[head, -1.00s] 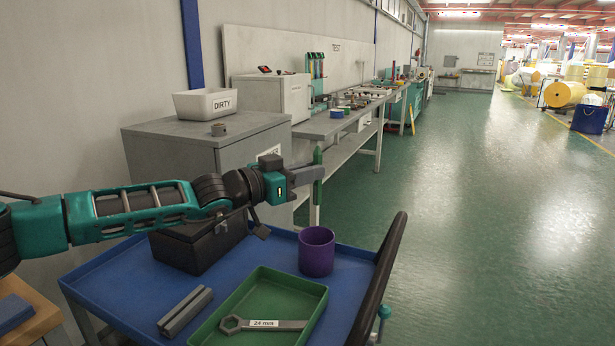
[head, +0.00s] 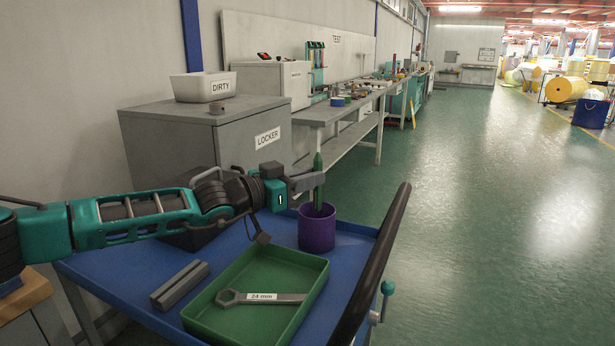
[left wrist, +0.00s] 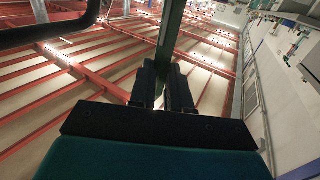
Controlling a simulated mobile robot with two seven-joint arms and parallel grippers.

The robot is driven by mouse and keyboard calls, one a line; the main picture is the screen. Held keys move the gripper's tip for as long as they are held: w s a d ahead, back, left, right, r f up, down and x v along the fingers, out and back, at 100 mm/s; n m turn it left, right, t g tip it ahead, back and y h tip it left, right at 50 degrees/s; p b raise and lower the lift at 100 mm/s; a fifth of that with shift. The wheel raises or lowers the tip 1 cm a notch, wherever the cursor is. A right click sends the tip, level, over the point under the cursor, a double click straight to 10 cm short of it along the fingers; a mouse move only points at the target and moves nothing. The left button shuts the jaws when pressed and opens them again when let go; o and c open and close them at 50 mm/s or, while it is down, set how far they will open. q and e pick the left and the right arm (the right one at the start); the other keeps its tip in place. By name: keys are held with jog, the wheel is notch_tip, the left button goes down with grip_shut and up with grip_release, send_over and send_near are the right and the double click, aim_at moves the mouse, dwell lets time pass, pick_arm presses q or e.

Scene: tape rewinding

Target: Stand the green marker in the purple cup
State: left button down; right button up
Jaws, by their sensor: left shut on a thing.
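The green marker (head: 318,170) is upright in my left gripper (head: 318,181), which is shut on it around its middle. In the left wrist view the marker (left wrist: 171,35) stands between the two dark fingers (left wrist: 164,85). The purple cup (head: 317,233) stands upright on the blue cart top (head: 120,278), directly below the gripper. The marker's lower end overlaps the cup's mouth; I cannot tell how far inside it reaches. My right gripper is not in view.
A green tray (head: 318,290) with a 24 mm wrench (head: 262,297) lies in front of the cup. A grey slotted block (head: 180,285) is left of it. A black rail (head: 375,262) edges the cart's right. A dark box is partly hidden behind my arm.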

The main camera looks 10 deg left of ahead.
aim_at(314, 198)
pick_arm(q)
notch_tip(314, 198, down, 4)
jog(key=b, duration=0.3)
jog(key=shift+r, duration=0.1)
jog(key=shift+f+b, duration=0.4)
jog(key=shift+f, duration=0.05)
jog(key=c, duration=1)
grip_release()
